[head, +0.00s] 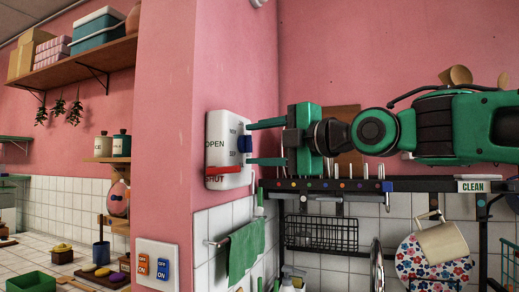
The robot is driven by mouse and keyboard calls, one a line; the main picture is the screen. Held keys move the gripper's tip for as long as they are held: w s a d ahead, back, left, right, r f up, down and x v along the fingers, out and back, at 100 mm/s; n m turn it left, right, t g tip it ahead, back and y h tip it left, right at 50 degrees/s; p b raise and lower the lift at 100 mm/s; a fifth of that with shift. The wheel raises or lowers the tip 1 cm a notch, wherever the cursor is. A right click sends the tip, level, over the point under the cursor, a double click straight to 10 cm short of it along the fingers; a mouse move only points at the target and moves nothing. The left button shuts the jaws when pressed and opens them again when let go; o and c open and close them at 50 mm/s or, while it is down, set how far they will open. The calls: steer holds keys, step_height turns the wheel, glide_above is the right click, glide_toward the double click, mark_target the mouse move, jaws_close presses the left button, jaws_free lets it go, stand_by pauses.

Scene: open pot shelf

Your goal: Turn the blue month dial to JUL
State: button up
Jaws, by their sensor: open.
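The blue month dial (244,144) sits on the right side of a white wall panel (224,170). Small month lettering stands around the dial, too small to read surely, and I cannot tell which month it points to. My green gripper (252,143) reaches in from the right. Its two fingers are apart, one above and one below the dial's height, with their tips close to the panel. I cannot tell whether they touch the dial.
The panel also has OPEN and SHUT lettering with a red bar (224,170) by SHUT. Below hang a green towel (244,250) and a black rack rail (330,185) with a wire basket (322,234). A switch plate (157,285) is at lower left.

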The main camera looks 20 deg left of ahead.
steer(key=c, duration=1)
steer(key=shift+c, duration=0.2)
